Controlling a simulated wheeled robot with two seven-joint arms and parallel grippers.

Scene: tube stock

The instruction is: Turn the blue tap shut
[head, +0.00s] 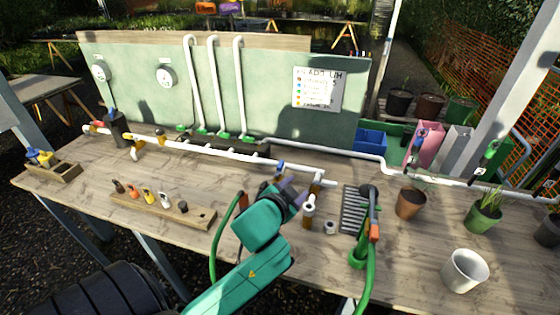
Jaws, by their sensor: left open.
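A blue tap (281,167) sits on the white pipe (228,157) that runs along the bench, close to the middle of the view. Its handle is small here, and I cannot tell its exact angle. My left gripper (292,188) is open and empty, just in front of the blue tap and slightly to its right. A gap to the tap is hard to judge, and my wrist hides the bench below it. My right gripper does not show.
A green hose (222,240) loops beside my arm. A wooden rack (165,209) of small fittings lies left. A terracotta pot (411,203) and a white pot (464,270) stand right.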

